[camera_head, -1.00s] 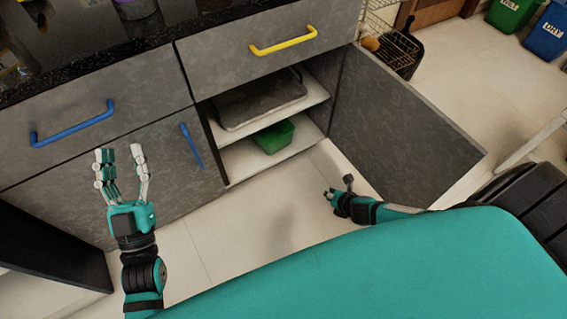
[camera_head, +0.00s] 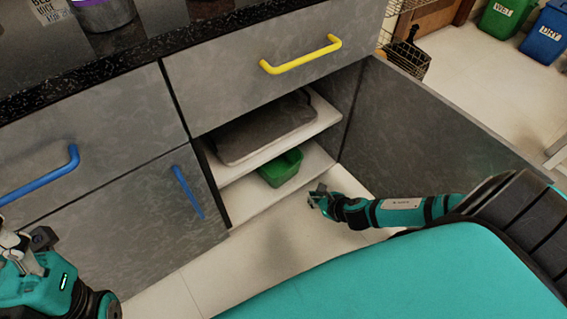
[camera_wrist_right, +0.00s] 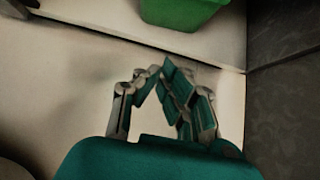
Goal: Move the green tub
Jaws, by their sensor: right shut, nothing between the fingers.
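The green tub (camera_head: 281,168) sits on the lower white shelf (camera_head: 250,196) inside the open cabinet. Part of it also shows at the top of the right wrist view (camera_wrist_right: 183,12). My right gripper (camera_head: 318,196) is in front of the shelf, to the right of and nearer than the tub, apart from it. In the right wrist view its fingers (camera_wrist_right: 160,74) are drawn together with nothing between them. My left gripper (camera_head: 24,242) is at the lower left, partly cut off by the picture edge; its fingers are not clear.
The open cabinet door (camera_head: 425,135) stands on the right of the opening. A grey tray (camera_head: 262,130) lies on the upper shelf. A yellow-handled drawer (camera_head: 285,65) is above. A blue-handled door (camera_head: 160,215) is to the left. The floor before the shelf is pale and clear.

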